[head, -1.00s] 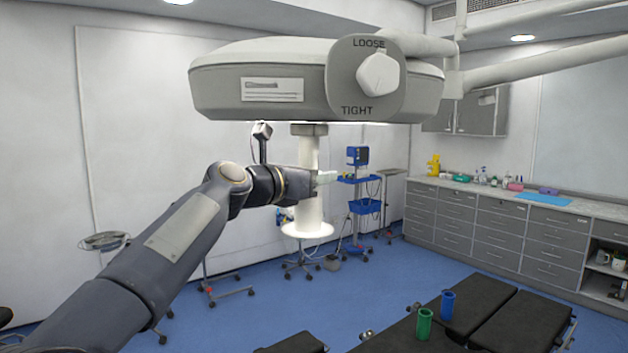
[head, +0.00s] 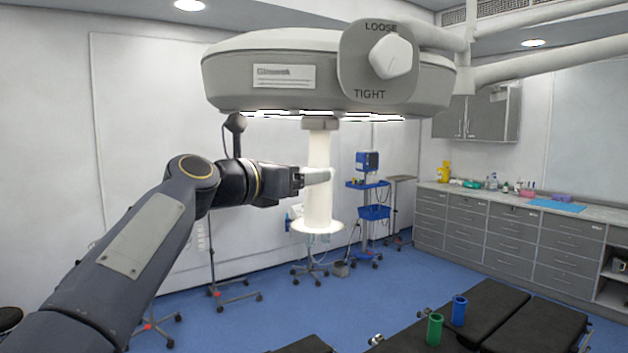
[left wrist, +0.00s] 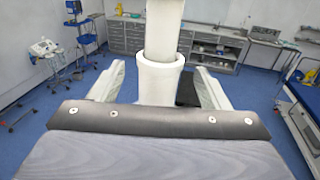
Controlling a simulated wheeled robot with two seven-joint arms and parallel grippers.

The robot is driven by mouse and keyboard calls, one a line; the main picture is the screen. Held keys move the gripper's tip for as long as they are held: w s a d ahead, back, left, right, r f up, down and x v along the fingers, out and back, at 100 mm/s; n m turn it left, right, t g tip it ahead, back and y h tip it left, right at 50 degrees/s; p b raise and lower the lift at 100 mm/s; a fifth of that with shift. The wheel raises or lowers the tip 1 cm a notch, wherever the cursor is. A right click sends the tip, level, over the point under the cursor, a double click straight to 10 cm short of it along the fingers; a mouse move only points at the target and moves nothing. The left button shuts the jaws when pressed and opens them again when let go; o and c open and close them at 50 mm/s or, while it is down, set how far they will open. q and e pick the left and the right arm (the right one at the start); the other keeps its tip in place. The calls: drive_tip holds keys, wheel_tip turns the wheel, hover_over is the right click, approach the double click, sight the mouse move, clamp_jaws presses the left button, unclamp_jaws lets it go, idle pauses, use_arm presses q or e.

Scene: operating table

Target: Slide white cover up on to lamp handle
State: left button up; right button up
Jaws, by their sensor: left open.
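The lamp handle (head: 320,139) is a white cylinder hanging upright under the lamp head. The white cover (head: 318,208), a wider sleeve with a broad flange at its lower end, is around the handle's lower part. The left wrist view shows the handle (left wrist: 164,28) going down into the cover's round upper rim (left wrist: 160,60). My left gripper (head: 318,176) is open at the cover's upper part, one finger passing in front of it. In the left wrist view its fingers (left wrist: 160,85) stand on either side of the cover, with gaps visible. My right gripper is out of view.
The lamp head (head: 260,80) with its LOOSE/TIGHT knob (head: 390,58) is close above my left arm. A black operating table (head: 500,315) with green (head: 434,330) and blue (head: 459,311) cylinders stands below right. A blue trolley (head: 368,200) is behind.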

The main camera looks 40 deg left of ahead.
use_arm(q)
drive_tip(key=shift+s, duration=0.35)
